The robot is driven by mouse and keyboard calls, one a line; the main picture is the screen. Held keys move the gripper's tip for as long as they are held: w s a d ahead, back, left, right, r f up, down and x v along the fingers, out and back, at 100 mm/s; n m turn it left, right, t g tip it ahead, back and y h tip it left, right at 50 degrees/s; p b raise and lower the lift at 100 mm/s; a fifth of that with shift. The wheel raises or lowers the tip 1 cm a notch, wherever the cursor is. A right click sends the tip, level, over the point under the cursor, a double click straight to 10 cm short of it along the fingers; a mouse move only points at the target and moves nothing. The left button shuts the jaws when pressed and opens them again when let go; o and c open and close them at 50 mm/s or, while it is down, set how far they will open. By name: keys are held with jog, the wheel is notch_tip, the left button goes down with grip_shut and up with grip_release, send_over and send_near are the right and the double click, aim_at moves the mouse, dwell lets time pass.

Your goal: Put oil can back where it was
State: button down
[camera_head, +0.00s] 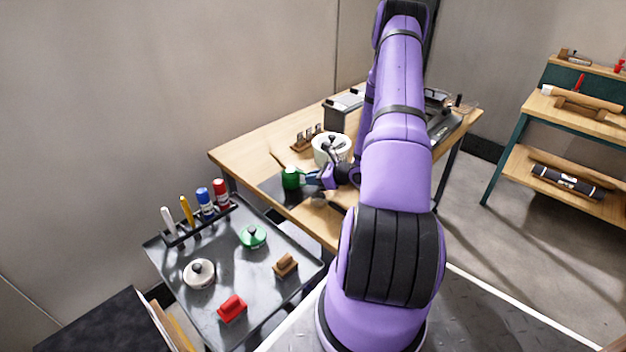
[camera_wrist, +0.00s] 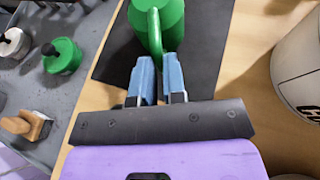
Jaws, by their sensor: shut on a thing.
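The green oil can (camera_head: 291,178) is at the left part of the wooden table, over a dark mat (camera_head: 277,190). In the wrist view the green can (camera_wrist: 172,22) is at the top centre, with its curved handle or spout reaching down between the blue fingertips. My gripper (camera_head: 313,178) is shut on that green part; its fingers also show in the wrist view (camera_wrist: 157,75). The dark mat (camera_wrist: 208,60) lies below the can in the wrist view. I cannot tell whether the can touches the mat.
A white pot (camera_head: 331,148) stands close right of the can. A grey tray cart (camera_head: 222,262) at the left holds a green lidded pot (camera_head: 253,237), a white one (camera_head: 199,273), a red block (camera_head: 232,308), a brush (camera_head: 286,265) and several markers. A shelf (camera_head: 575,115) stands at right.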

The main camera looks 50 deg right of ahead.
jog(key=shift+f, duration=0.2)
jog(key=c, duration=1.6)
grip_release()
jog(key=shift+f, duration=0.15)
jog(key=o, duration=0.4)
